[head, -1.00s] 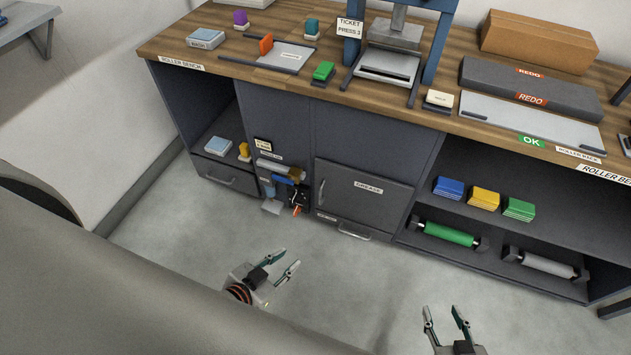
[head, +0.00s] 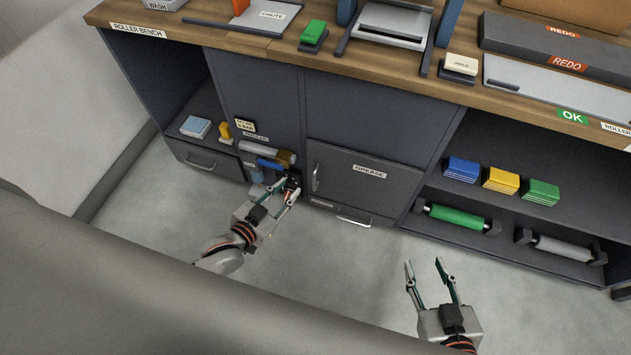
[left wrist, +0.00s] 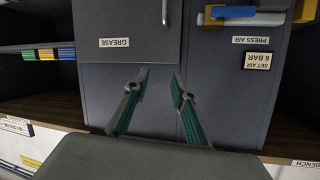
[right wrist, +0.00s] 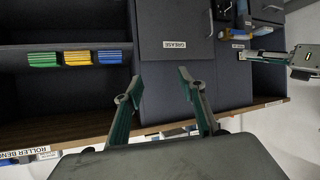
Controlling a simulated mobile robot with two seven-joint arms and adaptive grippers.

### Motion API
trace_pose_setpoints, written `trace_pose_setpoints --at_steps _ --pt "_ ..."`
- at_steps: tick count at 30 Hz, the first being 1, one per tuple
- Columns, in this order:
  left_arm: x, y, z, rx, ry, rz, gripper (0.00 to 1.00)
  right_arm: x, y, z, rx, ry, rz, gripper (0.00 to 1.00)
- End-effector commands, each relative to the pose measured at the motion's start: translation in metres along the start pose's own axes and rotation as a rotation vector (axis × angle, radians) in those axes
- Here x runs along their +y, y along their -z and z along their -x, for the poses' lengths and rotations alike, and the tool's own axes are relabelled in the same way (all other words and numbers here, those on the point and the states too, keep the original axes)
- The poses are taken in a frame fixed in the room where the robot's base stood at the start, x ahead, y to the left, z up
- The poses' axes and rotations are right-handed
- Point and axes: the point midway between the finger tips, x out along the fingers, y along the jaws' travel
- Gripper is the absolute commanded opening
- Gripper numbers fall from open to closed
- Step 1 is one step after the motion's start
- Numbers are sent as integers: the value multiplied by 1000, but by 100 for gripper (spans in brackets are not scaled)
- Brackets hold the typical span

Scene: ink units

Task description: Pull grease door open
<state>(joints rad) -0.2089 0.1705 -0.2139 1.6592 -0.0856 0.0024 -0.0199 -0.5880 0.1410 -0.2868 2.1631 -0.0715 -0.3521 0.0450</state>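The grease door (head: 362,183) is a dark grey panel with a "GREASE" label, set low in the bench front and flush in its frame. Its upright metal handle (head: 316,177) is on its left edge. The door also shows upside down in the left wrist view (left wrist: 115,25), with its handle (left wrist: 165,12), and in the right wrist view (right wrist: 172,22). My left gripper (head: 283,192) is open and empty, left of and below the handle, apart from it. My right gripper (head: 428,268) is open and empty over the floor, below and right of the door.
Left of the door are a blue-handled valve with pipework (head: 270,164) and a "PRESS AIR" label. A lower drawer handle (head: 353,221) sits under the door. An open shelf (head: 470,200) to the right holds coloured packs and rollers. The floor before the door is clear.

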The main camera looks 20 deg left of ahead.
Motion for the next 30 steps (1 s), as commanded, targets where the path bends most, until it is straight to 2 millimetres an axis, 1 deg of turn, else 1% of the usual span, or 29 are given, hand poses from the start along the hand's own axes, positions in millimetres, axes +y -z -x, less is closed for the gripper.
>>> trace_pose_setpoints --at_steps 1,3,5,6,8,9,12,14,17,20,26,30 --pt "7 -40 -19 2 -4 18 26 -9 -24 -6 -18 14 -23 40" --pt "7 -58 -43 47 1 39 26 -15 -26 -12 -7 25 -48 40" --pt "8 -76 -61 82 4 60 26 -19 -29 -16 -2 34 -72 40" --pt "9 -88 -72 103 6 74 26 -21 -31 -18 1 39 -88 40" --pt "11 -107 -88 134 9 94 26 -25 -35 -21 1 47 -112 40" --pt "12 -120 -97 153 12 109 26 -27 -37 -23 3 52 -128 40" --pt "15 -146 -116 200 18 141 26 -30 -40 -27 5 62 -166 40" --pt "15 -157 -124 225 22 158 26 -31 -40 -29 9 65 -183 40" --pt "14 -166 -135 262 28 175 26 -31 -38 -31 16 67 -204 40" --pt "13 -166 -141 289 33 187 26 -30 -33 -32 27 68 -214 40" --pt "9 -155 -158 309 36 189 26 -33 -29 -32 39 73 -239 40" --pt "8 -150 -178 306 35 189 26 -39 -32 -33 38 82 -277 40"
